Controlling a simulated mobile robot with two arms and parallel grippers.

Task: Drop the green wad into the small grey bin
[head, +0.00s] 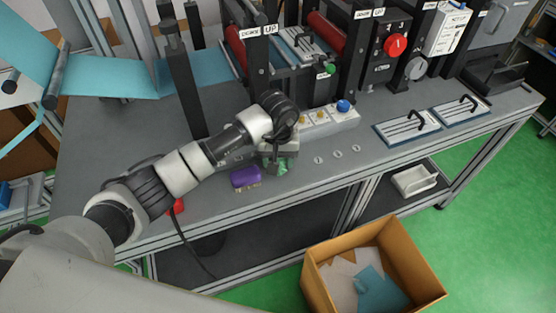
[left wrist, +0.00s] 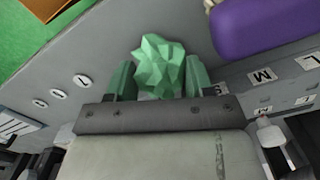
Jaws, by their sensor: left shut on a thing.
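The green wad (left wrist: 158,62) is a crumpled, faceted lump between the two green fingers of my left gripper (left wrist: 157,72) in the left wrist view. The gripper is shut on it. In the head view my left gripper (head: 279,166) is over the front part of the grey bench, and only a little of the wad (head: 283,168) shows under it. A small pale grey bin (head: 414,181) stands on the lower shelf, under the bench at the right. My right gripper is not in view.
A purple object (head: 245,176) lies on the bench just left of the gripper. A switch box with a blue knob (head: 343,106) stands behind. An open cardboard box (head: 421,252) holding scraps stands on the floor in front. Lidded plates with handles (head: 408,127) lie at the right.

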